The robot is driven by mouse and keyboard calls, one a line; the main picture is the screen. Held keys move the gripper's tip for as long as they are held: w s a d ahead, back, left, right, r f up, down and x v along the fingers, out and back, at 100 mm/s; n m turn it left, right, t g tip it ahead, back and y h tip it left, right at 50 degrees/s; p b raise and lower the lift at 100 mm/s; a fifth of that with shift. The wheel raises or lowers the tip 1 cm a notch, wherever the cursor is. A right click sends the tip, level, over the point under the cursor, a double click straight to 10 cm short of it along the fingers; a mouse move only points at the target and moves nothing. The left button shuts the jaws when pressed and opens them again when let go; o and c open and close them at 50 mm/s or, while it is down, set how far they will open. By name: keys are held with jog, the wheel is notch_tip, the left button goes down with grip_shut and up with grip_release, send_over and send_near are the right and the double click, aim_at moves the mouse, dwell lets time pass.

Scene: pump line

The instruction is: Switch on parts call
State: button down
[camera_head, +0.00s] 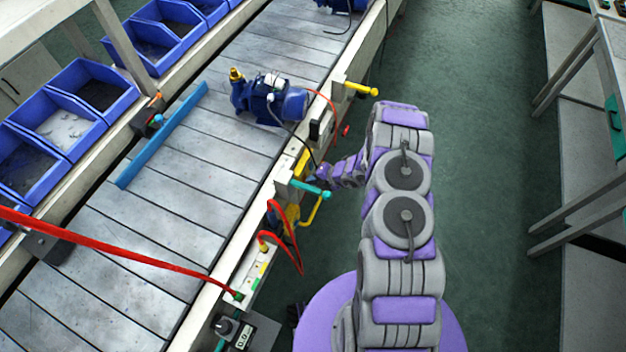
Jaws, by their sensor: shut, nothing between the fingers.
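My gripper (318,177) is small in view at the end of my arm, beside the near rail of the conveyor. It is shut and looks empty, close to a teal-handled lever (312,189); I cannot tell whether they touch. A yellow-handled lever (361,88) sticks out from the rail farther up. A box with a black knob and a white label marked 0 (238,333) is at the bottom of the rail. No label reading parts call is legible, so I cannot tell which control is the parts call.
The slatted conveyor (130,232) carries a blue pump (268,97) and a blue bar (163,134). A red hose (120,253) crosses the conveyor at lower left, and red cables (290,235) loop beside the rail. Blue bins (60,125) line the far side. Green floor (480,130) is clear at right.

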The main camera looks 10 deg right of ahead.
jog(key=shift+w+a, duration=0.1)
jog(key=shift+r, duration=0.1)
dwell(0.5)
jog(key=shift+r, duration=0.65)
jog(key=s+d+f+p+v, duration=0.1)
jog(key=p+v, duration=0.2)
jog(key=v, duration=1)
jog(key=shift+f+p, duration=0.25)
jog(key=shift+p, duration=0.1)
